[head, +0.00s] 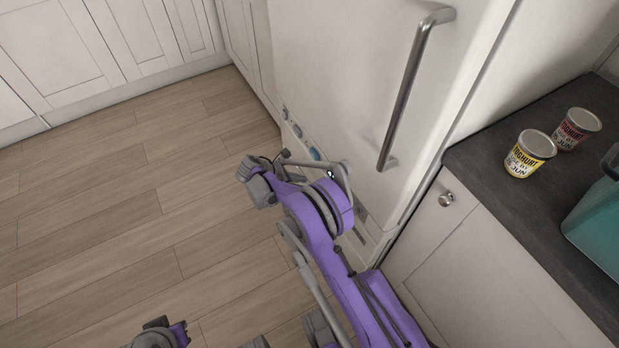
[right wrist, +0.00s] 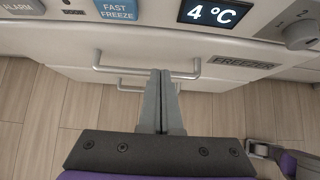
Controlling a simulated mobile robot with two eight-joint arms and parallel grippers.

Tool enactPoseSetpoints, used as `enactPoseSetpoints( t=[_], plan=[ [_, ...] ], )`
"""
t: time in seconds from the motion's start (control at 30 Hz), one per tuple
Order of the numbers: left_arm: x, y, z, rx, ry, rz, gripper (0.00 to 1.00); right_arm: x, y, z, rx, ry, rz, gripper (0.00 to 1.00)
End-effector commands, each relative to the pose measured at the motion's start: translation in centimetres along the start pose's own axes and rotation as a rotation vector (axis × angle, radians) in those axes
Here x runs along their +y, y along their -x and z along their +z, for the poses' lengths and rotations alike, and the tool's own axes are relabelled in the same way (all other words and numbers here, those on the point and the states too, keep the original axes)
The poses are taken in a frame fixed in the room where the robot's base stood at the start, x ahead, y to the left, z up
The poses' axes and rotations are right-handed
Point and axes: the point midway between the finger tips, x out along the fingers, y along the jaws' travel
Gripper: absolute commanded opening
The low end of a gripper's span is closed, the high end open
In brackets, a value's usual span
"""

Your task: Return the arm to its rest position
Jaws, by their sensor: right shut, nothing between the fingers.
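My right arm, purple and grey (head: 322,240), reaches up from the lower right in the head view, bent in front of the white fridge-freezer (head: 350,70). Its end is close to the control panel low on the fridge front. In the right wrist view my right gripper (right wrist: 160,78) has its two grey fingers together, with nothing between them. The fingers point toward the fridge front, below the blue FAST FREEZE button (right wrist: 117,10) and the 4 °C display (right wrist: 213,13). I cannot make out a left gripper in the head view.
The fridge has a long metal handle (head: 408,90). A dark worktop (head: 500,150) at right bears a yellow yoghurt pot (head: 529,154), a red one (head: 576,129) and a teal container (head: 598,225). Freezer handles (right wrist: 115,66) lie below the panel. The wood floor (head: 110,220) at left is clear.

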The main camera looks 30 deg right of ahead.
Motion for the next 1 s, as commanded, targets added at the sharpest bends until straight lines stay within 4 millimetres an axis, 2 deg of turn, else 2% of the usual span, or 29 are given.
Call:
enactPoseSetpoints(
  t=[0.03, 0.1, 0.3, 0.67, 0.77, 0.87, 1.0],
  plan=[
    [0.0, 0.4, -0.1, 0.002, 0.0, 0.0, 0.0, 0.0, 1.4, 0.2, 0.0, 0.001, 0.001, 0.0],
    [0.0, 0.7, -0.2, 0.002, 0.0, 0.0, 0.0, 0.0, 2.8, 0.1, 0.001, 0.0, 0.001, 0.0],
    [0.0, 1.0, -0.3, 0.004, 0.0, 0.0, 0.0, 0.0, 5.4, 0.1, 0.001, 0.0, 0.0, 0.0],
    [0.0, 1.1, -0.3, 0.004, 0.0, 0.0, 0.0, -0.1, 6.2, 0.1, 0.004, -0.006, 0.0, 0.0],
    [0.0, 1.1, -0.3, 0.004, 0.0, 0.0, 0.0, -0.5, 7.0, 1.1, 0.025, -0.042, 0.003, 0.0],
    [0.0, 1.1, -0.3, 0.004, 0.0, 0.0, 0.0, -1.4, 8.5, 3.0, 0.074, -0.126, 0.01, 0.0],
    [0.0, 1.1, -0.3, 0.004, 0.0, 0.0, 0.0, -4.1, 11.4, 6.1, 0.174, -0.301, 0.017, 0.0]
  ],
)
